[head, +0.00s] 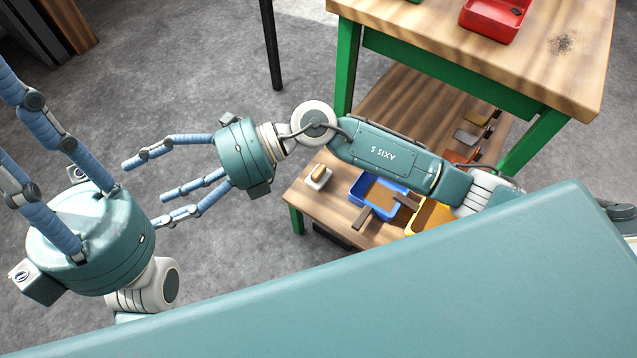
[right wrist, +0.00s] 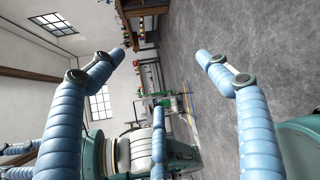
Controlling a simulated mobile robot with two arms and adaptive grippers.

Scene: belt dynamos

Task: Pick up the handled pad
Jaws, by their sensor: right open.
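The likely handled pad is a small pale block with a tan handle on top (head: 318,178). In the head view it rests at the left end of the lower wooden shelf, beside a blue tray. My right gripper (head: 145,190) is open and empty, left of the shelf over the grey floor, its fingers pointing left, away from the pad. The right wrist view shows its spread fingers (right wrist: 160,57) with nothing between them; I cannot make out the pad there. My left gripper (head: 18,125) is at the left edge, its fingertips cut off by the frame.
The blue tray (head: 357,189) and a yellow tray (head: 417,222) stand on the lower shelf, with brown strips on the blue one. A green-legged table (head: 440,30) with a red bin (head: 490,22) overhangs the shelf. My teal body fills the lower right.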

